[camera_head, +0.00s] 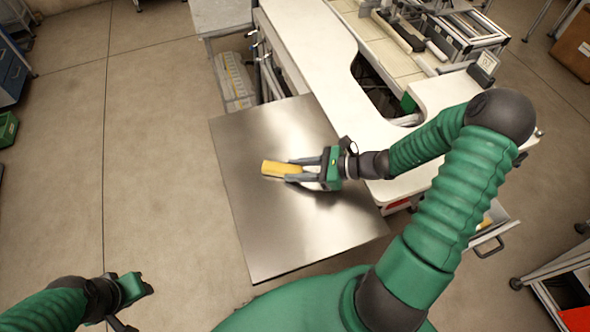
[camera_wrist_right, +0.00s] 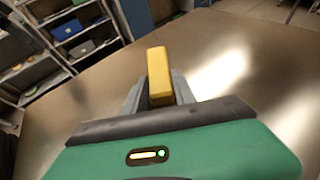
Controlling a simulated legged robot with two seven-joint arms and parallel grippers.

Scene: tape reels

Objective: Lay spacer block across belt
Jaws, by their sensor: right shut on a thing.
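The yellow spacer block (camera_head: 281,168) is held between the fingers of my right gripper (camera_head: 292,171), over the bare metal tabletop (camera_head: 285,235). In the right wrist view the block (camera_wrist_right: 159,75) sticks out between the two grey fingertips (camera_wrist_right: 160,92). I cannot tell whether it touches the metal surface. My left gripper (camera_head: 128,300) is at the lower left over the floor, away from the table, and its fingers do not show clearly. I cannot pick out the belt with certainty; a pale slatted surface (camera_head: 425,62) lies at the top right.
A white counter (camera_head: 312,40) with a curved cut-out runs behind the metal table. Equipment with rails (camera_head: 450,35) and a small display (camera_head: 485,65) stand at the upper right. An open drawer (camera_head: 492,232) is at the right.

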